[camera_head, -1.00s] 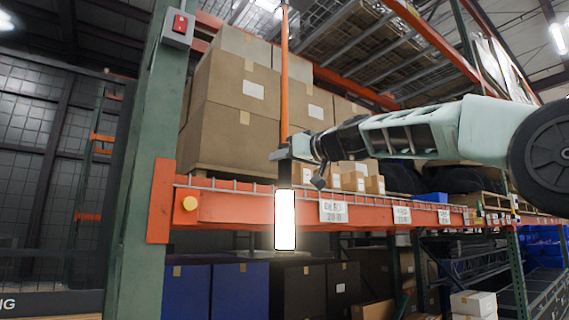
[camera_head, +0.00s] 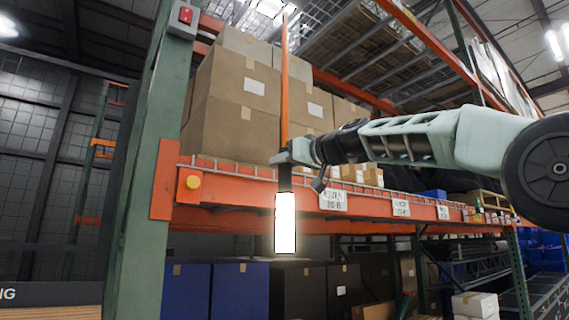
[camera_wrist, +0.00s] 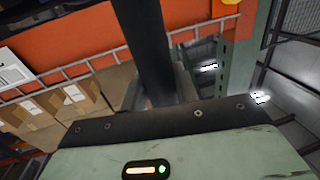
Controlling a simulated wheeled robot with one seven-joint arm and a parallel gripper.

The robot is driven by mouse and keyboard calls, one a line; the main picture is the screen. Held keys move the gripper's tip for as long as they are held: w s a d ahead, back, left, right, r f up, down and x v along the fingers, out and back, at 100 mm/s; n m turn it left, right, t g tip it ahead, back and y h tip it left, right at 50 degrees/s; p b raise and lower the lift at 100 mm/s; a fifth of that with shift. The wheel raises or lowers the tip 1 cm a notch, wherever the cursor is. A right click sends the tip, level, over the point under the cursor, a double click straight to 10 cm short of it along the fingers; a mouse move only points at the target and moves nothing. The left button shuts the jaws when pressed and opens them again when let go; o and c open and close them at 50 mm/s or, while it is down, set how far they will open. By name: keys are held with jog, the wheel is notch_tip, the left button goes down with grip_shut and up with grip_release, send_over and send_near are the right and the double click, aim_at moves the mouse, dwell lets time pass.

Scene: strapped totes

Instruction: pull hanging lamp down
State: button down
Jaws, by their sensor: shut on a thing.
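The hanging lamp (camera_head: 285,222) is a glowing white upright tube with a dark upper part, in the middle-left of the head view. A thin orange cord or rod (camera_head: 284,80) rises from it toward the ceiling. My gripper (camera_head: 285,158) is shut on the dark part above the glowing tube. In the wrist view the dark shaft (camera_wrist: 145,40) runs down between my fingers, which are partly hidden behind my wrist body. The glowing tube is not clearly seen in the wrist view.
An orange rack beam (camera_head: 235,205) with price labels runs behind the lamp. Cardboard boxes (camera_head: 240,90) stand on the shelf, and blue boxes (camera_head: 238,290) stand below. A green post (camera_head: 150,170) with a red switch box (camera_head: 184,16) stands to the left.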

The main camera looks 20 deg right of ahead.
jog(key=c, duration=1.1)
grip_release()
jog(key=shift+f, duration=0.4)
jog(key=shift+r, duration=0.1)
jog(key=b+v, duration=0.7)
jog(key=v, duration=1)
jog(key=shift+s+d+r, duration=0.1)
jog(key=shift+s+d, duration=0.05)
